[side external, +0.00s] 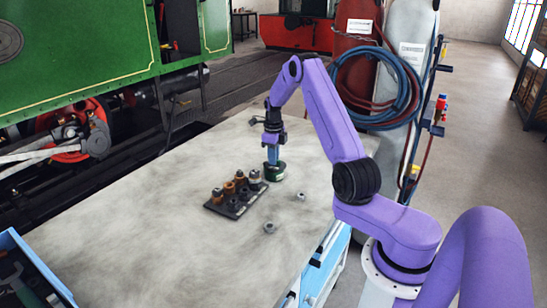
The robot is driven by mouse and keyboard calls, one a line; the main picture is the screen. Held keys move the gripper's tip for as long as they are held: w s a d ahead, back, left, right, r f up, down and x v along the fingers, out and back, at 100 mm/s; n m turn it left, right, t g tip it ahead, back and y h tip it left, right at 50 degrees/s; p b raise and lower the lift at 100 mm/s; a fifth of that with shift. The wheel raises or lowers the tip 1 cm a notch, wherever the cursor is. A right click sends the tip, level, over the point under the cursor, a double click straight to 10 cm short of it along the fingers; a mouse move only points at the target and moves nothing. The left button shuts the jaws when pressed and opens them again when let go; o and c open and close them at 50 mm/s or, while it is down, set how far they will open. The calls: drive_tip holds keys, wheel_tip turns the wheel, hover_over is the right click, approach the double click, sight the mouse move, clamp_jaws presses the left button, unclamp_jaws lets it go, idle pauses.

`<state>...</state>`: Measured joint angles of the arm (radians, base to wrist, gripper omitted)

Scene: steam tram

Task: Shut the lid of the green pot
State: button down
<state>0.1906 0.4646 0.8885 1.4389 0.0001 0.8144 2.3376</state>
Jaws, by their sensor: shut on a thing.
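The small dark green pot (273,176) stands upright on the grey worktable, just behind the right end of a dark tray. My gripper (273,161) points straight down over the pot, with its blue fingers at the pot's top. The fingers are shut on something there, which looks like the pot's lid. The fingers cover much of the top, so I cannot tell how the lid sits on the pot.
The dark tray (243,210) holds several brown and grey fittings close to the pot. Two loose nuts lie on the table, one in front (269,228) and one to the right (301,196). The left part of the worktable (130,225) is clear. Gas cylinders (408,60) stand behind my arm.

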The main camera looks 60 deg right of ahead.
drive_tip(key=c, duration=1.2)
unclamp_jaws()
drive_tip(key=shift+o, duration=0.2)
drive_tip(key=shift+r, duration=0.15)
wheel_tip(320, 180, up, 17)
drive_tip(key=shift+r, duration=0.1)
